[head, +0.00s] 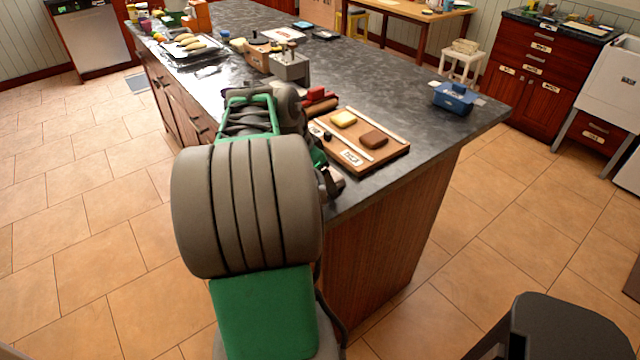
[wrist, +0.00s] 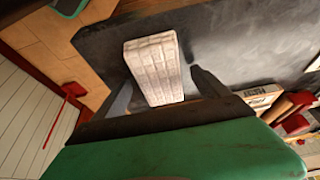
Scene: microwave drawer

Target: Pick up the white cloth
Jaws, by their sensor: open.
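A white folded cloth (wrist: 153,62) with a grid pattern shows in the wrist view, in front of my gripper and lying over the dark countertop. My gripper (wrist: 160,78) is open, with one dark finger on each side of the cloth. The near end of the cloth reaches between the fingers. I cannot tell whether either finger touches it. In the head view my own arm hides the gripper and the cloth.
The dark island countertop (head: 400,85) holds a wooden board (head: 385,155) with a yellow and a brown block, a blue box (head: 455,97), a grey box (head: 290,68) and a tray of food (head: 190,47). The counter's right part is mostly clear.

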